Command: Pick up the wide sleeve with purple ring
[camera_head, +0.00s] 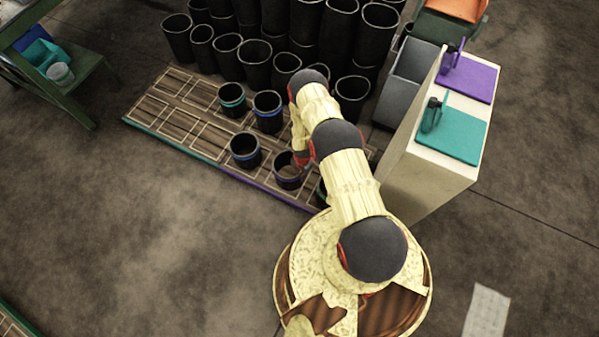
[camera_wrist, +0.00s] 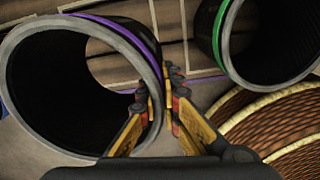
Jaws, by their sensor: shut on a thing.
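The wide sleeve with the purple ring (camera_wrist: 60,85) is a black open tube with a grey rim, filling the left of the wrist view. A purple band runs around its outside below the rim. My gripper (camera_wrist: 163,95) is shut on the right side of its wall, one finger inside and one outside. In the head view this sleeve (camera_head: 287,180) sits at the mat's front right, with my gripper (camera_head: 302,160) at its right edge. My arm partly covers that area, and the ring's colour is hard to read there.
A green-ringed sleeve (camera_wrist: 222,35) stands close on the right. Other ringed sleeves stand nearby: blue (camera_head: 267,112), teal (camera_head: 232,100) and bluish (camera_head: 245,152). Tall plain black sleeves (camera_head: 255,65) crowd behind. A pale cabinet (camera_head: 425,180) stands right of my arm.

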